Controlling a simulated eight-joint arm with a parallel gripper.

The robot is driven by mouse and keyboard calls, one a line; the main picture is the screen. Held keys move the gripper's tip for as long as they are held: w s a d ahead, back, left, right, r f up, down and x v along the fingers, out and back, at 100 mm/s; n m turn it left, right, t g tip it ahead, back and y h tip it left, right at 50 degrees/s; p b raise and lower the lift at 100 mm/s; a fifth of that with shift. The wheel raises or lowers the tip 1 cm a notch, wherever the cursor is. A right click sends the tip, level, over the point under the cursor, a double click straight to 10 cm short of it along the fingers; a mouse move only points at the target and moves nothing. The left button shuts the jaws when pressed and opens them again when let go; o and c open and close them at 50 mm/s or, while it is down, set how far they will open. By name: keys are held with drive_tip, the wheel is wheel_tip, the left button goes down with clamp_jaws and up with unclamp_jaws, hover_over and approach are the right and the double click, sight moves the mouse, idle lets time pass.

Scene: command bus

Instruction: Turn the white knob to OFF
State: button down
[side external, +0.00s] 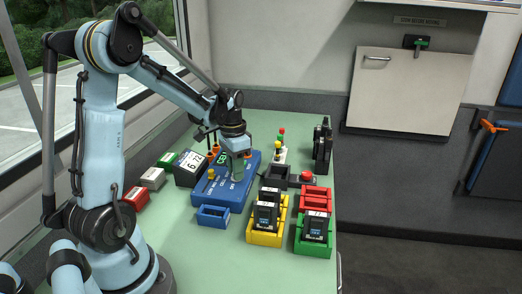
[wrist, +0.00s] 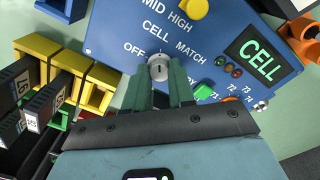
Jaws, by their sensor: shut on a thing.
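The white knob (wrist: 158,66) sits on a blue panel box (wrist: 115,38), with a small dark slot on its face. The word OFF is printed to its left and CELL MATCH above it; a label to its right is partly hidden. My gripper (wrist: 160,78) has its two green fingers on either side of the knob, shut on it. In the side view my gripper (side external: 237,168) points down onto the blue box (side external: 212,190), and the knob is hidden there. I cannot tell exactly which label the knob points at.
The box also has a yellow knob (wrist: 194,8), a green CELL display (wrist: 260,52) and a green button (wrist: 204,91). Yellow holders (side external: 265,237) and a green holder (side external: 313,248) with dark battery packs stand to the right. A blue tray (side external: 213,216) sits in front.

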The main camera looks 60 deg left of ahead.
drive_tip(key=n, duration=0.5)
drive_tip(key=shift+n, duration=0.3)
drive_tip(key=n, duration=0.5)
drive_tip(key=shift+n, duration=0.3)
idle(0.3)
drive_tip(key=c, duration=0.9)
unclamp_jaws()
drive_tip(key=shift+c, duration=0.2)
drive_tip(key=shift+r, duration=0.1)
wheel_tip(320, 180, up, 12)
drive_tip(key=shift+s, duration=0.15)
